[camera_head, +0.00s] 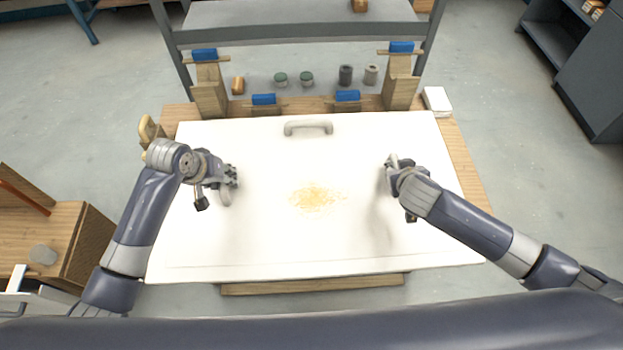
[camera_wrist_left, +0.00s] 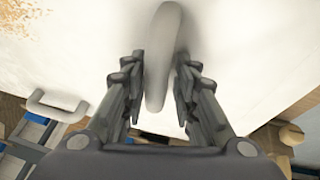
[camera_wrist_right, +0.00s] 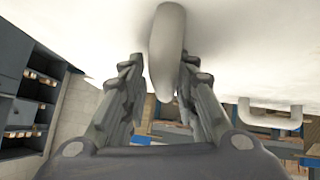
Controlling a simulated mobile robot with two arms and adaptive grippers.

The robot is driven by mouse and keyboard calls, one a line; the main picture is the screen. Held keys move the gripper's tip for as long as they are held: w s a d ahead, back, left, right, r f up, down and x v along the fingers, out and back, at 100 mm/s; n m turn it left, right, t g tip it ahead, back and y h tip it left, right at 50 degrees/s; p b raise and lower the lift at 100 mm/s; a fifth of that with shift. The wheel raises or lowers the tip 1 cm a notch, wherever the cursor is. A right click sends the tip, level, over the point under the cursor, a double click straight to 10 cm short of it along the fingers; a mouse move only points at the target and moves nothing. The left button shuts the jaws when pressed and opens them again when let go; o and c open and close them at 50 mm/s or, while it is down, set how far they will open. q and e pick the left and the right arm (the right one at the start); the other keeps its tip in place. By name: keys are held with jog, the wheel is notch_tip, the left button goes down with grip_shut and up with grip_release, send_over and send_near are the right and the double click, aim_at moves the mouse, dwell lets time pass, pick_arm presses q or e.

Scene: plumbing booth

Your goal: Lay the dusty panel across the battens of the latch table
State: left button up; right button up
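The dusty panel (camera_head: 270,240) is a large white board with a patch of yellow dust (camera_head: 317,198) in its middle. It lies over the wooden table (camera_head: 468,185), whose wood shows along the back, the right side and the front. The battens under it are hidden. My left gripper (camera_head: 228,180) is at a grey handle on the panel's left part; in the left wrist view its open fingers stand either side of the handle (camera_wrist_left: 162,60). My right gripper (camera_head: 392,165) is at a handle on the right part; in the right wrist view its fingers are open around that handle (camera_wrist_right: 167,55).
A third handle (camera_head: 308,127) is at the panel's back edge. Wooden posts with blue tops (camera_head: 208,85) (camera_head: 400,75) and low blue-topped latches (camera_head: 264,100) (camera_head: 347,96) stand behind it. Several small cans (camera_head: 346,75) sit farther back. A wooden bench (camera_head: 55,240) is at left.

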pick_arm(q)
jog(key=shift+s+d+r, duration=0.1)
pick_arm(e)
jog(key=shift+a+r, duration=0.1)
jog(key=shift+a, duration=0.05)
jog(key=shift+s, duration=0.1)
jog(key=shift+s+a+r, duration=0.15)
jog(key=shift+s+r, duration=0.15)
jog(key=shift+s, duration=0.05)
pick_arm(q)
jog(key=v, duration=1.2)
pick_arm(e)
jog(key=v, duration=1.1)
jog(key=shift+s, duration=0.1)
